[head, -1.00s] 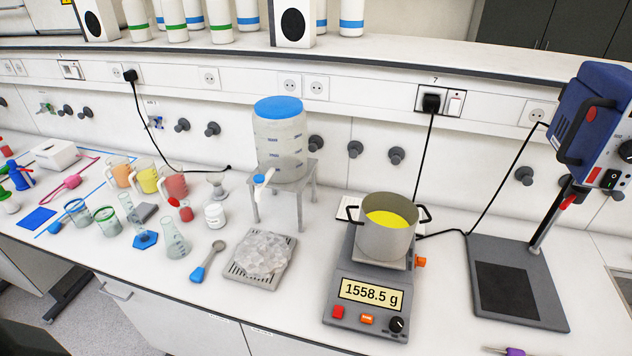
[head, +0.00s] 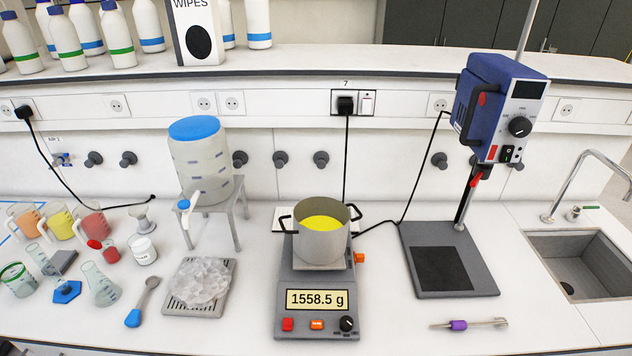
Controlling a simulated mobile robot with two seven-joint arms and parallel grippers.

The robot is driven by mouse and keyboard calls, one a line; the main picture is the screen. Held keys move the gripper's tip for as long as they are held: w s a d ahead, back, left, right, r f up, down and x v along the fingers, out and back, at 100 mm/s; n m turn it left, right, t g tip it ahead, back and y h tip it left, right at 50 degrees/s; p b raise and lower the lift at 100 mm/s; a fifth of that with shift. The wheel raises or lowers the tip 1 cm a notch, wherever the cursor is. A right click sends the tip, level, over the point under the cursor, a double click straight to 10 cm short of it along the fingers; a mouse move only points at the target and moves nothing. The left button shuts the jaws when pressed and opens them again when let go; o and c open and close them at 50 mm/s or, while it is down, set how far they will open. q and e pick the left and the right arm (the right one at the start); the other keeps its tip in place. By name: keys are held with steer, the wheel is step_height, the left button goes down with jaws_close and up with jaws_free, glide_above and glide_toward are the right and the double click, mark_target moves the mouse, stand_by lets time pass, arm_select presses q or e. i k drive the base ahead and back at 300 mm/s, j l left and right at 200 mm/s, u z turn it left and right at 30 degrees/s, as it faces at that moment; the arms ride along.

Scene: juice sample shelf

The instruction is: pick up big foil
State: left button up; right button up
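The thing that looks most like foil is a crumpled, clear-grey translucent sheet (head: 201,281) in the head view. It lies bunched up on a grey slotted drip tray (head: 192,311), below the tap of the dispenser barrel. I cannot tell for certain that it is the big foil. Neither of my grippers is in view.
A scale (head: 317,311) reading 1558.5 g carries a pot (head: 322,244) with yellow contents. A barrel (head: 205,160) stands on a metal stand behind the tray. A blue-handled spoon (head: 135,316) lies left of the tray. A stirrer (head: 497,110) and sink (head: 580,265) are at right.

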mark_target(199, 282)
steer(key=i+j, duration=0.2)
steer(key=j, duration=0.2)
steer(key=i+j, duration=0.2)
steer(key=j, duration=0.2)
steer(key=i+j, duration=0.2)
steer(key=j, duration=0.15)
steer(key=i+j, duration=0.2)
steer(key=j, duration=0.2)
steer(key=i+j, duration=0.2)
steer(key=j, duration=0.2)
steer(key=i+j, duration=0.2)
steer(key=j, duration=0.2)
